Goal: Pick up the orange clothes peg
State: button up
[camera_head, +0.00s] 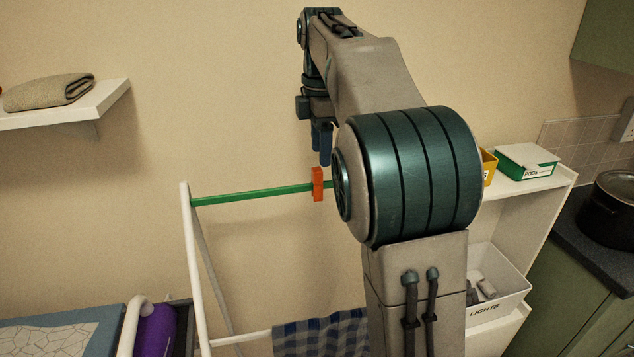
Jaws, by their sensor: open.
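The orange clothes peg (318,184) sits upright on the green rail (255,194) of a white drying rack (191,240). It stands just left of my arm's large round joint, which hides the rail's right part. My gripper (322,145) points down above the peg in the picture, its blue fingers apart from it. The gripper is open and empty. How far it is from the peg in depth, I cannot tell.
A blue checked cloth (320,336) hangs on the lower rail. A white shelf (110,98) with a folded towel (48,92) is at left. At right, a white shelf unit (545,196) holds a green-and-white pods box (527,162) and a lights bin (497,285).

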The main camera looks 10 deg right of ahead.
aim_at(317, 182)
notch_tip(317, 182, down, 3)
jog(key=shift+f, duration=0.1)
jog(key=f, duration=0.3)
jog(key=a+f, duration=0.1)
jog(key=shift+s+f+p, duration=0.35)
jog(key=shift+f, duration=0.35)
jog(key=shift+c, duration=0.4)
grip_shut()
